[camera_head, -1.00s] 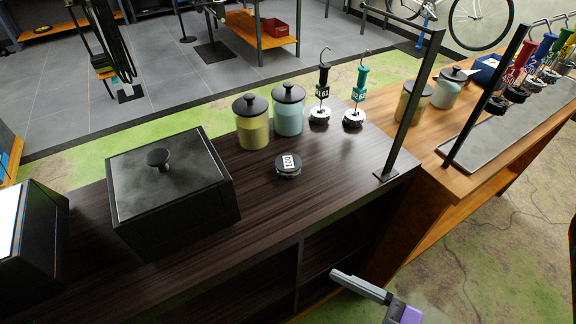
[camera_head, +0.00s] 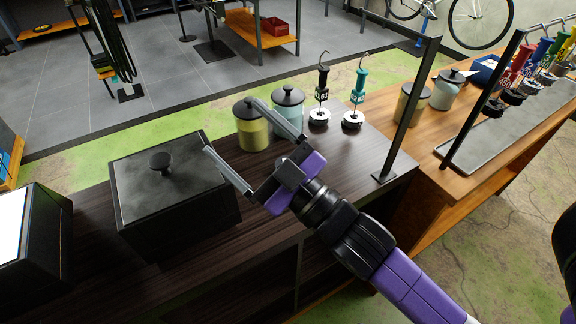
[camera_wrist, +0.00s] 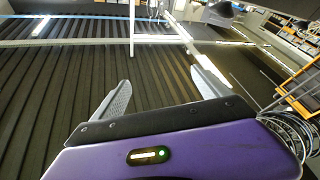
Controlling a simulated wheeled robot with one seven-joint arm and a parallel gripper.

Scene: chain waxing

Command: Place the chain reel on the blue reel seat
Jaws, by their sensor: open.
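My gripper (camera_head: 233,127) is open and empty in the head view, its two long grey fingers spread above the dark counter between the black lidded box and the jars. Its open fingers also show in the wrist view (camera_wrist: 162,75), with nothing between them. The small black disc labelled 100, seen earlier on the counter, is hidden behind my gripper and arm. Two hooked holders, one black (camera_head: 322,95) and one teal (camera_head: 356,100), stand on round black-and-white bases at the back. I cannot tell which thing is the chain reel or identify a blue reel seat.
A black lidded box (camera_head: 165,190) stands left of my gripper. A yellow jar (camera_head: 254,131) and a pale teal jar (camera_head: 289,118) stand close behind it. A black upright frame (camera_head: 408,110) rises at the counter's right end. Coloured tools (camera_head: 527,70) hang above a grey tray (camera_head: 500,120).

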